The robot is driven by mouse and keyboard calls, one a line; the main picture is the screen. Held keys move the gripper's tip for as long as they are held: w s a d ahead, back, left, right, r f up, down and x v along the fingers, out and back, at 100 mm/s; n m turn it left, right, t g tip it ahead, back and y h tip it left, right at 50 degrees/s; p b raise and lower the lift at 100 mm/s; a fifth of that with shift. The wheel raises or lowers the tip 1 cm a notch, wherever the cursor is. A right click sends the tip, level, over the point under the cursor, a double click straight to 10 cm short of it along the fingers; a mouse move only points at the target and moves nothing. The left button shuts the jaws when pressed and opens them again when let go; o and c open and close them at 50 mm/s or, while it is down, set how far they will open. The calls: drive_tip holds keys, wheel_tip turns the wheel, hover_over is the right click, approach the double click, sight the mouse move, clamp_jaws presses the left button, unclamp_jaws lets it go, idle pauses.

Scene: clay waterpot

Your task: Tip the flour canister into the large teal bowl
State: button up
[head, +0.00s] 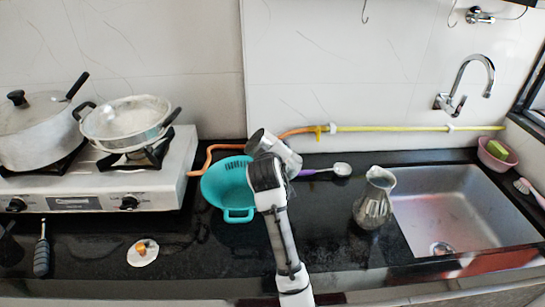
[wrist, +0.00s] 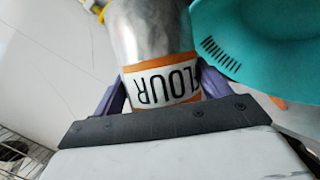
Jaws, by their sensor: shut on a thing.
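The flour canister (wrist: 150,35) is a grey metal cylinder with an orange-edged white band reading "FLOUR", upside down in the wrist view. My gripper (wrist: 160,88) is shut on it, with a purple finger on either side. In the head view the canister (head: 257,139) is tilted, its visible end toward the upper left. It is by the back right rim of the large teal bowl (head: 222,186). The bowl (wrist: 245,35) also shows at the right of the wrist view, beside the canister. My arm hides part of the bowl's right side.
A stove (head: 95,185) with a pot (head: 40,130) and a pan (head: 126,122) stands left of the bowl. A metal jug (head: 374,200) and a sink (head: 460,210) are at the right. A ladle (head: 342,169) and an orange hose (head: 208,155) lie behind. The front counter is mostly clear.

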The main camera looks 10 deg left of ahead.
drive_tip(key=shift+d+f+n+h+b, duration=0.25)
drive_tip(key=shift+f+n+h+b, duration=0.25)
drive_tip(key=shift+f+b, duration=0.55)
drive_tip(key=shift+r, duration=0.35)
drive_tip(key=shift+f+n+t+h, duration=0.3)
drive_tip(key=shift+f+n+h, duration=0.1)
drive_tip(key=shift+n, duration=0.2)
drive_tip(key=shift+r, duration=0.1)
drive_tip(key=shift+a+n+t+h, duration=0.1)
drive_tip(key=shift+n+t+h, duration=0.2)
drive_tip(key=shift+n+h, duration=0.15)
drive_tip(key=shift+r, duration=0.15)
drive_tip(key=shift+a+r+n+h, duration=0.2)
drive_tip(key=shift+r+n+h, duration=0.1)
drive_tip(key=shift+n, duration=0.25)
